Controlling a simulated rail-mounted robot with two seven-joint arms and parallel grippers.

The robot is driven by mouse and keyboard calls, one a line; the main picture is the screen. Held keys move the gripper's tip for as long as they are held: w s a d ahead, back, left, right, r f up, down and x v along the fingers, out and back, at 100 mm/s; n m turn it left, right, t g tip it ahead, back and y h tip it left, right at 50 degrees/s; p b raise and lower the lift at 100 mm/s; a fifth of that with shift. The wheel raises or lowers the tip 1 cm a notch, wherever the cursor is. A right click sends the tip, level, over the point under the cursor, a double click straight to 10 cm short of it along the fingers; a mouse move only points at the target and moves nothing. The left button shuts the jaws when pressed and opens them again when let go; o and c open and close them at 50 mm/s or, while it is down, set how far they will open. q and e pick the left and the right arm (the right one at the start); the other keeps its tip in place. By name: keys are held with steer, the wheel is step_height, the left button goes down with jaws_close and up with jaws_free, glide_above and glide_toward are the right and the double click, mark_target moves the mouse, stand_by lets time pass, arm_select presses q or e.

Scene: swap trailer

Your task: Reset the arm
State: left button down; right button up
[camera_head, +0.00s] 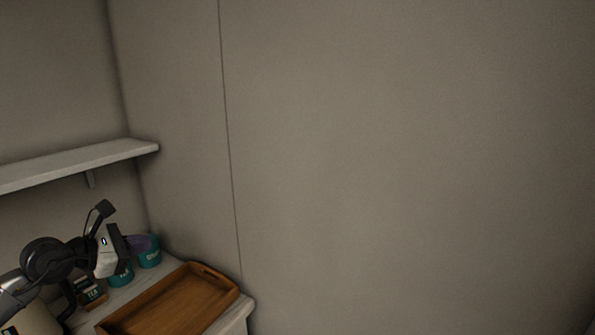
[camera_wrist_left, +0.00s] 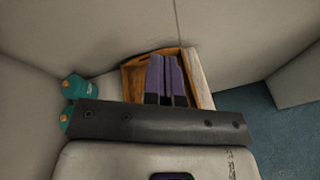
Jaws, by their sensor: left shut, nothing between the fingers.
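My left arm comes in from the left edge of the head view. Its gripper (camera_head: 139,242) is above the back of the counter, in front of the teal canisters. In the left wrist view its two purple-padded fingers (camera_wrist_left: 165,75) lie side by side, shut, with nothing held. Beyond them is a wooden tray (camera_wrist_left: 133,76), empty where it shows. My right gripper is in neither view.
The wooden tray (camera_head: 180,300) lies on the white counter (camera_head: 236,312). Teal canisters (camera_head: 149,257), small boxes (camera_head: 90,292) and a beige kettle-like vessel (camera_head: 32,320) stand near my arm. A shelf (camera_head: 80,163) juts out above. The right side shows bare wall.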

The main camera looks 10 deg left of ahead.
arm_select(q)
steer(key=s+d+r+n+t+y, duration=0.2)
steer(key=s+r+n+t, duration=0.1)
steer(key=r+n+t, duration=0.55)
steer(key=s+d+r+n+t+y, duration=0.1)
steer(key=s+r+n+t, duration=0.2)
steer(key=r+n+t, duration=0.6)
steer(key=s+d+f+n+g+y+p, duration=0.1)
steer(key=s+d+f+n+g+y, duration=0.2)
steer(key=f+n+g, duration=0.45)
steer(key=s+d+f+n+g+y+p, duration=0.1)
steer(key=s+d+f+n+g, duration=0.4)
steer(key=f+n, duration=0.55)
steer(key=s+d+f+n+g+y+p, duration=0.2)
steer(key=d+f+n+g, duration=0.35)
steer(key=f, duration=0.65)
steer(key=s+d+f+n+g+h+p, duration=0.1)
steer(key=s+f+g, duration=0.3)
steer(key=s+f, duration=0.6)
steer(key=s+d+f+n+g+h+p, duration=0.1)
steer(key=s+d+f+g, duration=0.3)
steer(key=s+f, duration=0.6)
steer(key=s+n, duration=0.1)
steer(key=s, duration=0.4)
steer(key=shift+s+d+f+h+p, duration=0.25)
steer(key=shift+s+f+h+p, duration=0.05)
steer(key=shift+h, duration=0.1)
